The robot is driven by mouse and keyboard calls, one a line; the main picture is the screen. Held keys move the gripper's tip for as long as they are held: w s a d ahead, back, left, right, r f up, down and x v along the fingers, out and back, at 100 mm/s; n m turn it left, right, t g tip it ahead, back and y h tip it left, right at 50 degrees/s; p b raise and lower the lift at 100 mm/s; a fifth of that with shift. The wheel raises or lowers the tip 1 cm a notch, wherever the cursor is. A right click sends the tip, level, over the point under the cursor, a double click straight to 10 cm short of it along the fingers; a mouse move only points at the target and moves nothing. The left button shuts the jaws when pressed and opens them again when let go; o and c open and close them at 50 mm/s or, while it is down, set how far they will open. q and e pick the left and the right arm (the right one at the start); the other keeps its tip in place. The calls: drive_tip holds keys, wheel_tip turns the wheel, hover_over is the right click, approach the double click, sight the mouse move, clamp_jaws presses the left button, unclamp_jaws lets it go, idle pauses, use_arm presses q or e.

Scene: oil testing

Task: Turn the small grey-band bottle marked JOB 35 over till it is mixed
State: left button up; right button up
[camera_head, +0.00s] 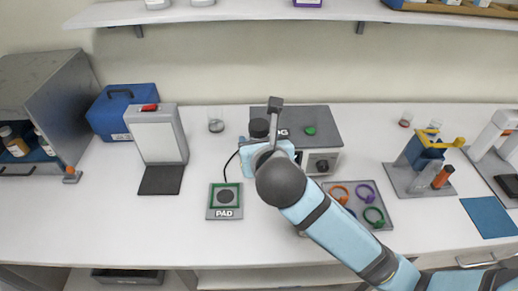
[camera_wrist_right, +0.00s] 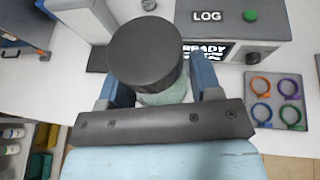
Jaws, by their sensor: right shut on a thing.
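My right gripper (camera_head: 268,138) is above the bench, in front of the grey LOG box. In the right wrist view the gripper (camera_wrist_right: 162,88) is shut on a bottle, one finger on each side. The bottle has a wide black cap (camera_wrist_right: 148,50) facing the camera and a pale greenish body (camera_wrist_right: 165,97) below it. The cap also shows in the head view (camera_head: 259,128). The band and job marking are hidden, so I cannot tell whether it is the JOB 35 bottle. My left gripper is not in view.
The LOG box (camera_head: 317,123) has a green button (camera_head: 310,130); its screen partly reads READY. A PAD plate (camera_head: 225,213) lies left of my arm. A tray (camera_head: 377,219) of coloured rings lies right. An open grey cabinet (camera_head: 62,80) holds bottles at far left. The front-left bench is clear.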

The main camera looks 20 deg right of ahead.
drive_tip(key=shift+m+y, duration=0.8)
drive_tip(key=shift+m, duration=0.2)
drive_tip(key=m+y, duration=0.1)
drive_tip(key=m, duration=0.1)
drive_tip(key=shift+m+t+y, duration=0.3)
drive_tip(key=shift+t+y, duration=0.1)
drive_tip(key=shift+f+m+t+y+b, duration=0.2)
drive_tip(key=shift+m+t+y+b, duration=0.3)
drive_tip(key=shift+m, duration=0.7)
drive_tip(key=shift+d+m+y, duration=0.1)
drive_tip(key=shift+m+y, duration=0.3)
drive_tip(key=shift+m, duration=0.3)
drive_tip(key=shift+m+b, duration=0.35)
drive_tip(key=shift+m, duration=0.05)
drive_tip(key=shift+r+m+t+y, duration=0.2)
drive_tip(key=shift+m+t+y, duration=0.1)
drive_tip(key=shift+y, duration=0.1)
